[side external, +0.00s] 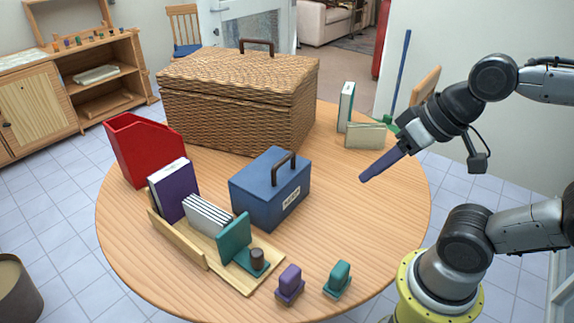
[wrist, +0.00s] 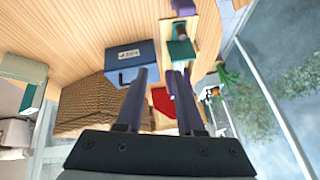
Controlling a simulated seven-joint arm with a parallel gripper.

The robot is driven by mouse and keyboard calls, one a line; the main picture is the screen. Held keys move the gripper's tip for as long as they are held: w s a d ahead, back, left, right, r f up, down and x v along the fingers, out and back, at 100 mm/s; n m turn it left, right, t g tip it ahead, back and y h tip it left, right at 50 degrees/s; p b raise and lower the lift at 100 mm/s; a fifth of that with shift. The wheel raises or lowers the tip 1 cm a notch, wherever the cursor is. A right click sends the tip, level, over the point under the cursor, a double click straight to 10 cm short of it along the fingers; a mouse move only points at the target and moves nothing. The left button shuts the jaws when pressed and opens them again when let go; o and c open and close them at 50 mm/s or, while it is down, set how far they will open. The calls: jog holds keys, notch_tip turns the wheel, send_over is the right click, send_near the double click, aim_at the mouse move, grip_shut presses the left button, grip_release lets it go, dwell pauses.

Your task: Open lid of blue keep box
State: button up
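The blue keep box (side external: 262,200) stands on the round table, right of the book rack, with a white label on its front. Its lid (side external: 265,167) is closed and carries a dark arched handle (side external: 284,166). The box also shows in the wrist view (wrist: 117,64), above and left of the fingers, partly covered by one of them. My gripper (side external: 366,178) is in the air to the right of the box, clear of it and pointing down-left. In the wrist view my gripper's two purple fingers (wrist: 163,75) are apart with nothing held between them.
A large wicker basket (side external: 235,105) stands behind the box. A red file holder (side external: 145,150) and a wooden rack (side external: 178,240) with books are at left. Purple (side external: 290,284) and teal (side external: 338,278) small items lie in front. Table space right of the box is clear.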

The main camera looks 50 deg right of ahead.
jog(key=w+a+m+y, duration=0.1)
jog(key=m, duration=0.1)
jog(key=w+a+m+y, duration=0.1)
jog(key=w+a+m, duration=0.1)
jog(key=m, duration=0.1)
jog(key=w+a+m+t+y, duration=0.1)
jog(key=a+m, duration=0.1)
jog(key=shift+w+a+r+m, duration=0.15)
jog(key=shift+w+r+m, duration=0.15)
jog(key=shift+w+m, duration=0.1)
grip_shut()
jog(key=w+d+f+m+t+h, duration=0.1)
jog(key=w+d+f+m+t, duration=0.3)
jog(key=m, duration=0.6)
jog(key=w+d+f+m+g+h, duration=0.1)
jog(key=w+d+f+m, duration=0.2)
jog(key=w+d+m, duration=0.5)
jog(key=m+h, duration=0.2)
jog(key=m, duration=0.6)
send_near(293, 180)
jog(key=shift+g, duration=0.3)
jog(key=x, duration=0.4)
jog(key=shift+w+r, duration=0.8)
jog(key=shift+w, duration=0.2)
jog(key=shift+w+r, duration=0.6)
jog(key=shift+w, duration=0.25)
